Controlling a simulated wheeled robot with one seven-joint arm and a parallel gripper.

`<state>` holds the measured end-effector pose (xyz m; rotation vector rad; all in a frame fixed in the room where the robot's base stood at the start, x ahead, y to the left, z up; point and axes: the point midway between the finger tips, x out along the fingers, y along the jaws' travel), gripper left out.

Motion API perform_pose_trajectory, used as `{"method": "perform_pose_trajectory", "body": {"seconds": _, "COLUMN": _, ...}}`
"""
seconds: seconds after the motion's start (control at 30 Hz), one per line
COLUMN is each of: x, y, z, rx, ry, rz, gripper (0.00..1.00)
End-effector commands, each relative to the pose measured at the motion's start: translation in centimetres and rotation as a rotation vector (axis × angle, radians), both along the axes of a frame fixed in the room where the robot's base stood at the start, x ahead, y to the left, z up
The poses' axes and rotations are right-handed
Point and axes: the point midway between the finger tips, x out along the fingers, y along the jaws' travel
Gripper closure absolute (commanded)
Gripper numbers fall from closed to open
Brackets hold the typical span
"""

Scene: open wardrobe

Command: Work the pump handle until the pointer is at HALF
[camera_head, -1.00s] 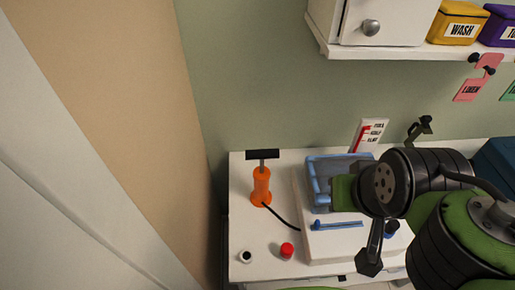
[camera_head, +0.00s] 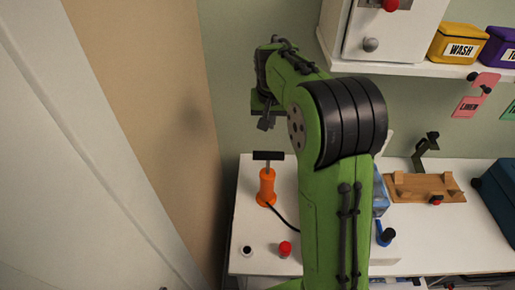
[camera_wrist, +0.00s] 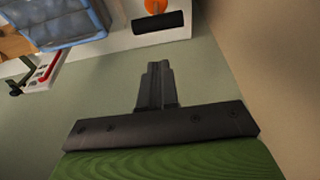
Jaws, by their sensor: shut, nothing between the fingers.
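The pump has an orange body (camera_head: 267,187) and a black T-handle (camera_head: 268,155). It stands upright on the left of the white surface, its handle raised on a short rod. The handle (camera_wrist: 158,23) also shows at the top of the wrist view, with part of the orange body (camera_wrist: 155,6). My gripper (camera_head: 265,124) is above the handle in the head view, apart from it. In the wrist view its fingers (camera_wrist: 157,68) are together and empty. The gauge (camera_wrist: 44,72), white with red, shows at the wrist view's left; its pointer reading cannot be made out. My arm hides it in the head view.
A blue-framed item (camera_wrist: 55,18) lies right of the pump, mostly behind my arm in the head view. A red knob (camera_head: 285,248) and a wooden rack (camera_head: 432,187) are on the surface. The beige side wall (camera_head: 150,100) is close on the left.

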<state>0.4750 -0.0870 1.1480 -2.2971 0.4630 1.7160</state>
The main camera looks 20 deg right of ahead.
Motion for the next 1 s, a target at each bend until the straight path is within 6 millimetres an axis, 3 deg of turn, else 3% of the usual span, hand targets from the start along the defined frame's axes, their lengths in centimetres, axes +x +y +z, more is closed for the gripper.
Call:
{"method": "perform_pose_trajectory", "body": {"seconds": 0.33, "x": 0.2, "y": -0.1, "z": -1.0, "rx": 0.0, "ry": 0.002, "rz": 0.001, "gripper": 1.0}}
{"method": "perform_pose_trajectory", "body": {"seconds": 0.8, "x": 2.5, "y": -1.1, "z": -10.7, "rx": 0.0, "ry": 0.004, "rz": 0.001, "gripper": 1.0}}
{"method": "perform_pose_trajectory", "body": {"seconds": 1.0, "x": 2.5, "y": -1.1, "z": -13.3, "rx": 0.0, "ry": 0.002, "rz": 0.002, "gripper": 1.0}}
